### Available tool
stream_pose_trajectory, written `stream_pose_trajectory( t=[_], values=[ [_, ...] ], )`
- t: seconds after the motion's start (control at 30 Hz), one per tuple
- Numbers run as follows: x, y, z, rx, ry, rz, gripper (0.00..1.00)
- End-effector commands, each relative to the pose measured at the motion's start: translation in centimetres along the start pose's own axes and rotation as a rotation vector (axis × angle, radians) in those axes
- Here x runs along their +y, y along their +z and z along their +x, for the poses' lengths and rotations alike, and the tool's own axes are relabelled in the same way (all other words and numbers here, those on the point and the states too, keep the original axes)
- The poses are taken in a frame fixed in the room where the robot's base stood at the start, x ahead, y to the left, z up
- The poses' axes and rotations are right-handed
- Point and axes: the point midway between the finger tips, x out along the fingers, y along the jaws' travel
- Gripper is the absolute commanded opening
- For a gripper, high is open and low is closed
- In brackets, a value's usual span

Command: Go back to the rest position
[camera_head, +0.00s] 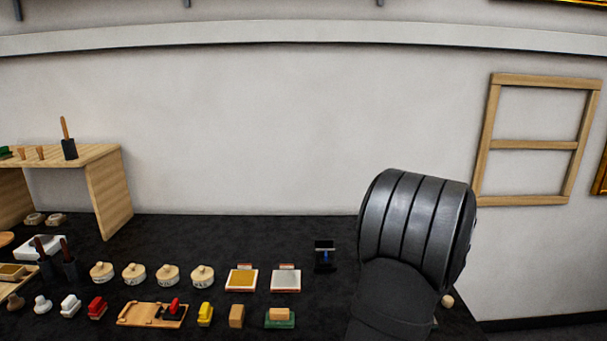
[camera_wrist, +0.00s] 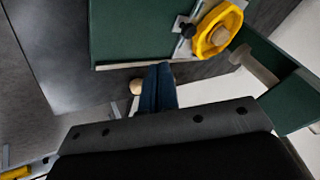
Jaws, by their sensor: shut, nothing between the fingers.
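My gripper (camera_wrist: 158,88) shows in the wrist view, its two dark blue fingers together and nothing between them. It points toward the edge of a dark green panel (camera_wrist: 130,30). I cannot tell whether the fingertips touch the panel or are only in front of it. In the head view my arm's dark ribbed link stands at the right front and the gripper itself is hidden.
A yellow ring-shaped part (camera_wrist: 208,40) sits on the green panel. In the head view a black table (camera_head: 240,225) holds lidded pots (camera_head: 168,274), stamps and pads. A wooden stand (camera_head: 110,190) is at left. The table's back middle is clear.

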Motion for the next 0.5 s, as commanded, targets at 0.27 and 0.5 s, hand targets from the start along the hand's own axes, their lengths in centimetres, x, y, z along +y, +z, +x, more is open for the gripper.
stream_pose_trajectory(
  t=[0.27,0.5],
  values=[
    [0.0,0.1,4.5,-0.002,0.001,-0.001,0.0],
    [-2.2,0.1,6.3,0.001,-0.002,-0.001,0.0]
  ],
)
